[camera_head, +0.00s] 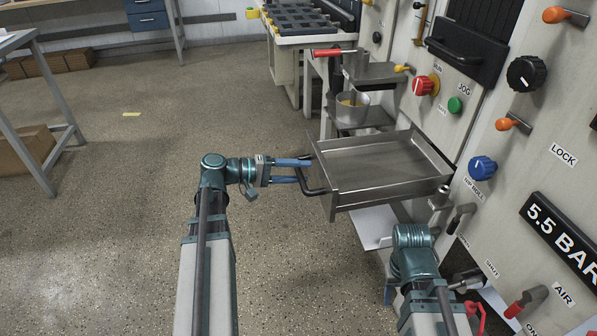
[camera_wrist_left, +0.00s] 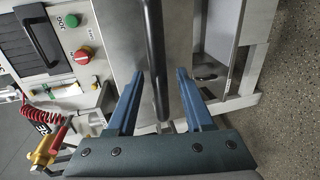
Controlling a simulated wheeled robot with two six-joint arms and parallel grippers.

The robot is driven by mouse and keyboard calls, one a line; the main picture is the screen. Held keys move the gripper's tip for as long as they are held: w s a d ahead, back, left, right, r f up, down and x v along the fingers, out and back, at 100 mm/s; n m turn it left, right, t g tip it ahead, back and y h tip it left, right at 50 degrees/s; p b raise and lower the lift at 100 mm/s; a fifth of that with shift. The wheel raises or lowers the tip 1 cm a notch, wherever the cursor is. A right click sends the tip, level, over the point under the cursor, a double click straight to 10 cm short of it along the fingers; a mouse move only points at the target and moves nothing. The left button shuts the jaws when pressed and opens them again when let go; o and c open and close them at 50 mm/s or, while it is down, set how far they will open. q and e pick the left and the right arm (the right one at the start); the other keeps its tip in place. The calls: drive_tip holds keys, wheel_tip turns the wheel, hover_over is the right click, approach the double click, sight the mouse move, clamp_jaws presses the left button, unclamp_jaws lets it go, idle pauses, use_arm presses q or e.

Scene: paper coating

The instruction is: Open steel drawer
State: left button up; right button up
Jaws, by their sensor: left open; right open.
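The steel drawer (camera_head: 375,165) stands out from the machine's front in the head view, its empty tray showing. Its dark bar handle (camera_head: 312,191) is on the drawer's left end. My left gripper (camera_head: 308,171) is open at the handle, with its blue fingers pointing right. In the left wrist view the handle (camera_wrist_left: 154,50) runs between the two spread fingers (camera_wrist_left: 160,82), with gaps on both sides. My right arm's wrist shows below the drawer in the head view, but its fingers cannot be made out.
A metal cup (camera_head: 351,108) sits on a small shelf behind the drawer. The machine panel (camera_head: 470,130) with knobs and levers rises on the right. A white sheet-like surface (camera_head: 376,228) lies below the drawer. The floor (camera_head: 110,200) left of the drawer is clear.

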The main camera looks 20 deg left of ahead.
use_arm(q)
drive_tip(key=p+v, duration=0.2)
drive_tip(key=v, duration=1.1)
drive_tip(key=shift+s+a+p, duration=0.2)
drive_tip(key=shift+a+p, duration=0.1)
drive_tip(key=shift+p, duration=0.1)
